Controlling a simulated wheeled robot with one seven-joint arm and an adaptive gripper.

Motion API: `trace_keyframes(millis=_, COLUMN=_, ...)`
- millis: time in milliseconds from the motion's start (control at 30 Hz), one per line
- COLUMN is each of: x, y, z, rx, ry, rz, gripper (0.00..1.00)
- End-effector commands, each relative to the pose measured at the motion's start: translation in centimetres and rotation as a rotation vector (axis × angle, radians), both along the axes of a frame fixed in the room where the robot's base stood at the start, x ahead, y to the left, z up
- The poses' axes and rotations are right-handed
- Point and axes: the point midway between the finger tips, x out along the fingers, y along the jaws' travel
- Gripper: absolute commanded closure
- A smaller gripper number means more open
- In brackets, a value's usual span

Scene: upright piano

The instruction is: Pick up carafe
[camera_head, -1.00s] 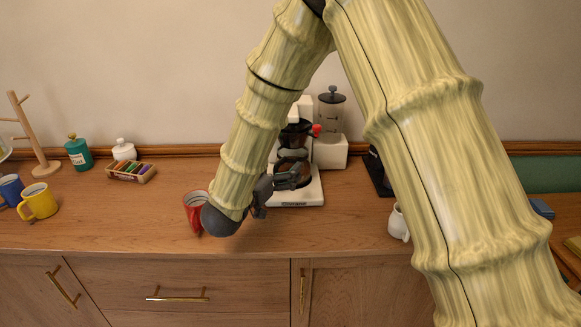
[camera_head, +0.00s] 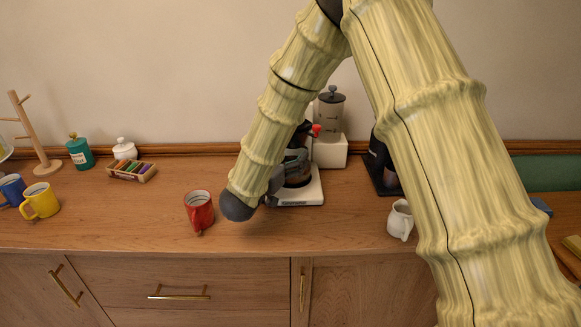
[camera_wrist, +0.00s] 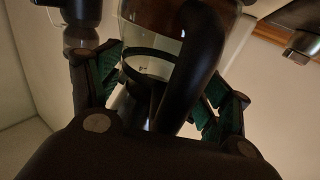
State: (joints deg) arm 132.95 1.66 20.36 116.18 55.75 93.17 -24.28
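The carafe (camera_head: 299,176) is a dark glass pot on the white coffee maker's base in the head view, partly hidden by my arm. In the wrist view the carafe (camera_wrist: 152,48) is close up, clear glass with a black band, its thick black handle (camera_wrist: 191,70) pointing towards me. My gripper (camera_wrist: 160,92) has its green-padded fingers spread on either side of the handle. It looks open; I cannot tell whether a pad touches the carafe. In the head view my gripper (camera_head: 282,178) is mostly hidden behind the wrist.
A red mug (camera_head: 199,211) stands just left of my wrist. The white coffee maker (camera_head: 300,199) holds the carafe. A grinder-like canister (camera_head: 331,115) stands behind, and a white jug (camera_head: 400,220) and dark machine (camera_head: 379,165) stand to the right. The front counter is clear.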

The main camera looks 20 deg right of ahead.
Motion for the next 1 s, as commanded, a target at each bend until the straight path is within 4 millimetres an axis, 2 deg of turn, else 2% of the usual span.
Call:
trace_keyframes(millis=33, x=0.0, y=0.0, z=0.0, rx=0.0, ry=0.0, rz=0.0, gripper=0.46)
trace_keyframes(millis=133, x=0.0, y=0.0, z=0.0, rx=0.0, ry=0.0, rz=0.0, gripper=0.64)
trace_keyframes(millis=167, x=0.0, y=0.0, z=0.1, rx=-0.001, ry=-0.002, rz=0.0, gripper=0.67)
trace_keyframes(millis=767, x=0.0, y=0.1, z=0.9, rx=-0.001, ry=-0.003, rz=0.001, gripper=0.67)
trace_keyframes(millis=1000, x=-0.5, y=1.2, z=0.8, rx=0.0, ry=-0.001, rz=-0.001, gripper=0.67)
